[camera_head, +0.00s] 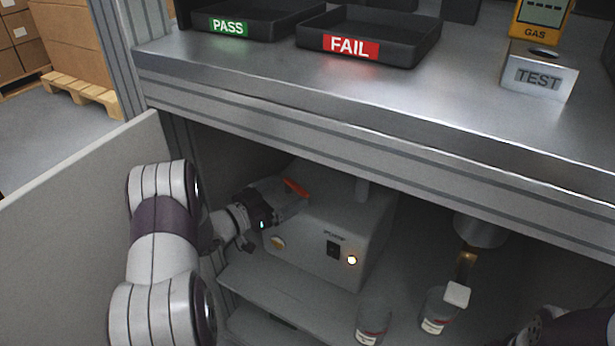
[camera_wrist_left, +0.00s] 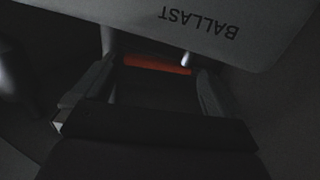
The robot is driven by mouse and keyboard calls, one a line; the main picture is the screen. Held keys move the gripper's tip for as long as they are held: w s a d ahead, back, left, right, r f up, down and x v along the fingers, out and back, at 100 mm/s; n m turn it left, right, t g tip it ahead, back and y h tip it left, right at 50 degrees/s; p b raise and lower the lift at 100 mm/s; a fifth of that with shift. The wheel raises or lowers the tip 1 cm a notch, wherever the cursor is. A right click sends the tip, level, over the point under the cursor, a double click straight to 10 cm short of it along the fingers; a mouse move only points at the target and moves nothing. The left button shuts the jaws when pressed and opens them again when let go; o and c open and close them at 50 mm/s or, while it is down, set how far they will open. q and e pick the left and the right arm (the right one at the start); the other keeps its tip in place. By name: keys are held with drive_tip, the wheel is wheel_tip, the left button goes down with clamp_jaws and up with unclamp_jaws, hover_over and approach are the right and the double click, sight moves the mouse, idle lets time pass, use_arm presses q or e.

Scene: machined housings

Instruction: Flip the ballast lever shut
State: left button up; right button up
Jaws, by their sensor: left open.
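The ballast lever is an orange bar (camera_head: 297,187) on top of a grey box (camera_head: 330,222) inside the cabinet under the bench. My left gripper (camera_head: 300,197) reaches in from the left, right by the lever. In the left wrist view the orange lever (camera_wrist_left: 157,64) shows across the gap between the two spread fingers of my left gripper (camera_wrist_left: 155,78). I cannot tell whether they touch it. The word BALLAST appears upside down on the pale box face (camera_wrist_left: 225,28). Part of my right arm shows at the lower right, without its fingers.
The bench edge (camera_head: 380,165) overhangs the box. Two bottles (camera_head: 373,325) (camera_head: 436,312) stand to its lower right, below a round metal part (camera_head: 481,231). A pale panel (camera_head: 70,235) stands at the left. PASS (camera_head: 258,28) and FAIL (camera_head: 400,52) trays sit on the bench.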

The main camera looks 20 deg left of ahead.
sight(293, 188)
use_arm(q)
drive_tip(key=b+x, duration=0.1)
drive_tip(key=x, duration=0.3)
drive_tip(key=shift+w+d+f+b, duration=0.15)
drive_tip(key=shift+w+d+b, duration=0.15)
drive_tip(key=shift+b, duration=0.05)
drive_tip(key=shift+w+d+r, duration=0.2)
drive_tip(key=shift+w, duration=0.3)
drive_tip(key=c, duration=1.2)
drive_tip(key=shift+s+a+r+m+g+h+p, duration=0.1)
drive_tip(key=shift+s+r+m+g+h+p, duration=0.2)
drive_tip(key=shift+m+h+p, duration=0.45)
drive_tip(key=shift+m+g+h+p, duration=0.35)
drive_tip(key=shift+g+h+p, duration=0.2)
drive_tip(key=shift+h, duration=0.2)
drive_tip(key=shift+s+f+m+g+h, duration=0.3)
drive_tip(key=shift+m+g+h, duration=0.2)
drive_tip(key=shift+g+h, duration=0.1)
drive_tip(key=o, duration=1.2)
drive_tip(key=shift+w, duration=0.1)
